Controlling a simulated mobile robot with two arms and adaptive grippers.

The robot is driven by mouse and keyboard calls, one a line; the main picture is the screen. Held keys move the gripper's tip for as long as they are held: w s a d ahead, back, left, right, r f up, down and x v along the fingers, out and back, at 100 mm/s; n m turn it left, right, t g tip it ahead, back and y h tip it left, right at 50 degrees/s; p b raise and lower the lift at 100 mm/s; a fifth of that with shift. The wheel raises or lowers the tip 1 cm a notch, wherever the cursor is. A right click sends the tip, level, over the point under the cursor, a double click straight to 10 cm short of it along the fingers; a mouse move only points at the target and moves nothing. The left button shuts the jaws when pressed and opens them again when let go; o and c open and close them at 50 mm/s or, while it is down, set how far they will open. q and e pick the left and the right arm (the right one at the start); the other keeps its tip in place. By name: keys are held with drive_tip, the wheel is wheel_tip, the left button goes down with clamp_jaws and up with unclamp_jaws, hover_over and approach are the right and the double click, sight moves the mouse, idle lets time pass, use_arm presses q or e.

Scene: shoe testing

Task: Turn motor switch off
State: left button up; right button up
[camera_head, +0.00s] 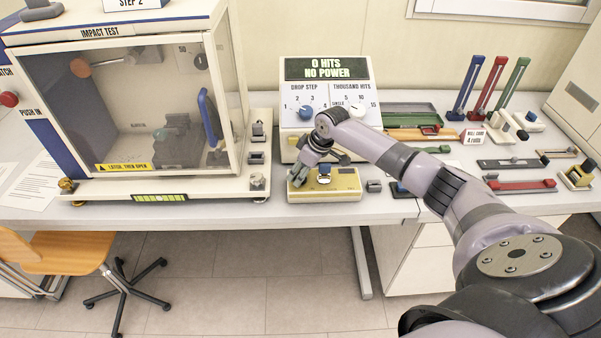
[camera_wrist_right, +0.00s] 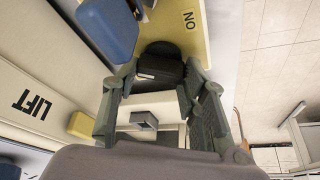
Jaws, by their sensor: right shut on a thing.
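The yellow motor box (camera_head: 345,189) sits at the front edge of the bench, below the white control unit. My right gripper (camera_head: 299,178) reaches down at the box's left end. In the right wrist view, its fingers (camera_wrist_right: 160,78) are shut on a black switch (camera_wrist_right: 160,66). A label with the letters O and N (camera_wrist_right: 190,19) is on the yellow face beside it. The fingers partly hide the switch in the head view. My left gripper is out of view.
The control unit (camera_head: 327,69) reads "0 HITS NO POWER". The impact test cabinet (camera_head: 124,35) stands at the left, with its base near the gripper. Small coloured fixtures (camera_head: 520,186) fill the bench at the right. A wooden chair (camera_head: 65,252) is in front.

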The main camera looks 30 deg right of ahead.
drive_tip(key=n+y+b, duration=0.1)
drive_tip(key=n+b, duration=0.2)
drive_tip(key=n, duration=0.1)
drive_tip(key=shift+w+f+g, duration=0.1)
drive_tip(key=shift+w+g, duration=0.05)
drive_tip(key=shift+g, duration=0.25)
drive_tip(key=shift+n+g+y+b, duration=0.45)
drive_tip(key=shift+n+b, duration=0.3)
drive_tip(key=shift+n, duration=0.45)
drive_tip(key=o, duration=0.9)
drive_tip(key=shift+d+r, duration=0.1)
drive_tip(key=shift+r, duration=0.1)
drive_tip(key=v, duration=1.2)
drive_tip(key=shift+f, duration=0.1)
